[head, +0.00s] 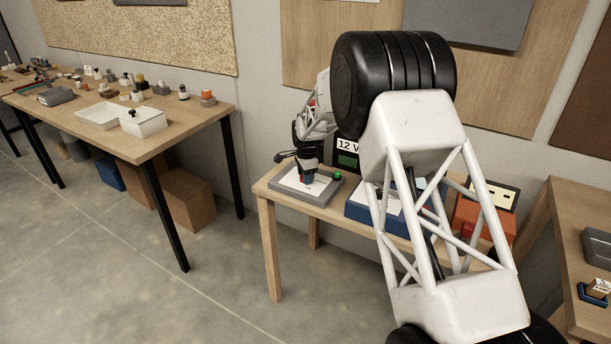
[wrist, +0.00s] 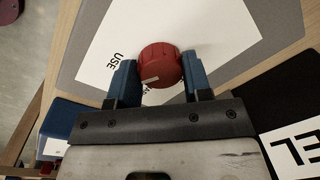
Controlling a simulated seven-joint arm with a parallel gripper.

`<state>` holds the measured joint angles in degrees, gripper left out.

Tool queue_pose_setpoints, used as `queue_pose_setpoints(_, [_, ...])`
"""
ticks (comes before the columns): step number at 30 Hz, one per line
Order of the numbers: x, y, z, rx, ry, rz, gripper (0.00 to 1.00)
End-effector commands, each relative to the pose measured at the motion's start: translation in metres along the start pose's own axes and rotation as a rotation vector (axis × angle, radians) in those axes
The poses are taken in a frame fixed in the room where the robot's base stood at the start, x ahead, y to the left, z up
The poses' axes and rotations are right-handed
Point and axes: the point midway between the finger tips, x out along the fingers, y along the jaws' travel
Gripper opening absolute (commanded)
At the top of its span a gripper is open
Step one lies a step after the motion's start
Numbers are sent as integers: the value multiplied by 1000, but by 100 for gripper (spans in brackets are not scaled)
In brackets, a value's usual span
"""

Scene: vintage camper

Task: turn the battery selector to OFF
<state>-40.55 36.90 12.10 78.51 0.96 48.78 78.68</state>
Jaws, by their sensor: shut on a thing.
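The battery selector is a round red knob (wrist: 160,62) on a white printed card (wrist: 195,25), seen in the wrist view. My gripper (wrist: 158,74) has its two blue fingers closed on opposite sides of the knob. A short pale mark on the knob points to the lower left of that view. The word USE is printed left of the knob; another label is mostly hidden by the knob and fingers. In the head view my gripper (head: 307,178) points down at the card on a grey panel (head: 285,192) at the bench's left end; the knob is largely hidden.
A green button (head: 337,174) is on the grey panel, right of my gripper. A 12 V display (head: 347,160) stands behind. A blue unit (head: 360,208) and an orange box (head: 468,215) are farther right, partly behind my arm. A cluttered table (head: 185,125) stands left.

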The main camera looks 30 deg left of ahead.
Motion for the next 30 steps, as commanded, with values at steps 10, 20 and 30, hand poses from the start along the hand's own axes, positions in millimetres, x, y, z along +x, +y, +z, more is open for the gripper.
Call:
queue_pose_setpoints(10, [-1, 0, -1, -325, -21, -1, 21])
queue_pose_setpoints(20, [-1, 0, -2, -639, -42, -1, 21])
queue_pose_setpoints(30, [0, -1, -2, -960, -63, -1, 21])
